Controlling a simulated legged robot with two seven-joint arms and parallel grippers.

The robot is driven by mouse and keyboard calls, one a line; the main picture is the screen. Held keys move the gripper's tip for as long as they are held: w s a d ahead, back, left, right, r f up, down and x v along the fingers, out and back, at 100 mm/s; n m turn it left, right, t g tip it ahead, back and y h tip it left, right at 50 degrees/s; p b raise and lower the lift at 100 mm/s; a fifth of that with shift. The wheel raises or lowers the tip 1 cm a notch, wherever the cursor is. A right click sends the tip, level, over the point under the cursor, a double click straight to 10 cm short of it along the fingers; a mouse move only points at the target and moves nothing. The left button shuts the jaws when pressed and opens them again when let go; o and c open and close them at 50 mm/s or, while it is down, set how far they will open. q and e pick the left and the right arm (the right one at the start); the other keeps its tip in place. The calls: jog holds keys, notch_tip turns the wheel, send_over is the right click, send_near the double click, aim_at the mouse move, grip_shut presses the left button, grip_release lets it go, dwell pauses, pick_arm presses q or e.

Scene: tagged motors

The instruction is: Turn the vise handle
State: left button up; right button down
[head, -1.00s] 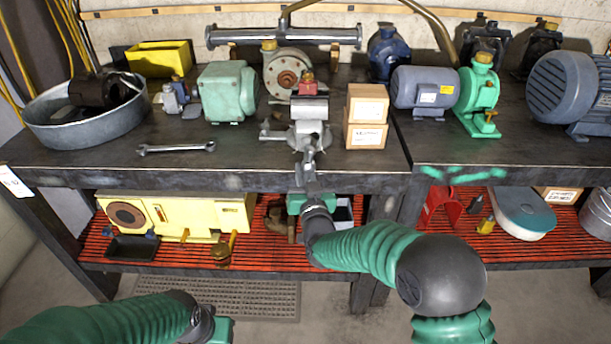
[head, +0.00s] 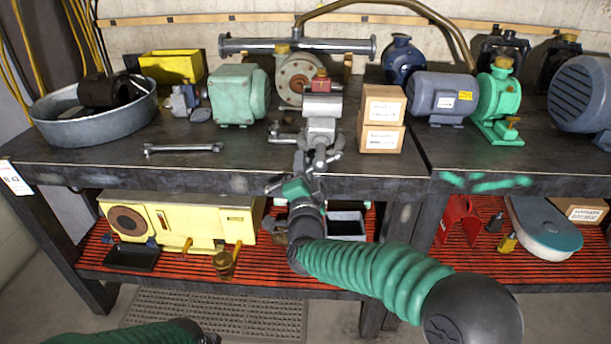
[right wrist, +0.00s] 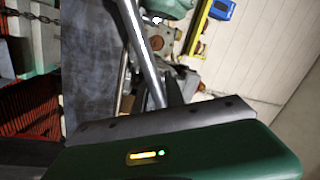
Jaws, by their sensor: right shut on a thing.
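The grey metal vise (head: 321,118) with a red block on top is at the bench's front edge, in the middle of the head view. My right gripper (head: 291,180) is just below and in front of it, shut on the vise handle, which is mostly hidden by the gripper. In the right wrist view a shiny straight bar, apparently the vise handle (right wrist: 143,50), runs down to the dark finger of the right gripper (right wrist: 158,108). Its lower end is hidden. My left gripper is out of view; only its arm shows at the bottom left.
The dark bench (head: 200,180) carries a wrench (head: 183,148), a green motor (head: 238,95) and two stacked boxes (head: 381,118) close right of the vise. A lower red slatted shelf (head: 260,270) holds a yellow machine (head: 180,220). Open space lies before the bench.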

aim_at(321, 153)
jog(key=d+r+m+h+b, duration=0.1)
jog(key=m+b, duration=0.3)
jog(key=m, duration=0.5)
jog(key=d+r+m+g+h+b, duration=0.1)
jog(key=r+m+h+b, duration=0.1)
jog(key=m+b, duration=0.3)
jog(key=d+r+m+g+h+b, duration=0.1)
jog(key=m+b, duration=0.3)
jog(key=m, duration=0.8)
jog(key=shift+s+d+r+m+h+b, duration=0.1)
jog(key=shift+d+r+m+h+b, duration=0.2)
jog(key=shift+d+r+h, duration=0.35)
jog(key=d+m+b, duration=0.1)
jog(key=m+b, duration=0.1)
jog(key=m, duration=0.1)
jog(key=d+f+m+g+y+b, duration=0.1)
jog(key=m+b, duration=0.1)
jog(key=m, duration=0.1)
jog(key=d+m+g+b, duration=0.1)
jog(key=m+b, duration=0.1)
jog(key=m, duration=0.1)
jog(key=shift+f+b, duration=0.3)
jog(key=shift+f, duration=0.1)
jog(key=shift+d+f+m+y+b, duration=0.15)
jog(key=shift+f+m+y+b, duration=0.15)
jog(key=shift+m+b, duration=0.45)
jog(key=shift+d+f+m+y+b, duration=0.1)
jog(key=shift+f+m+y+b, duration=0.15)
jog(key=shift+m+b, duration=0.45)
jog(key=shift+m, duration=0.35)
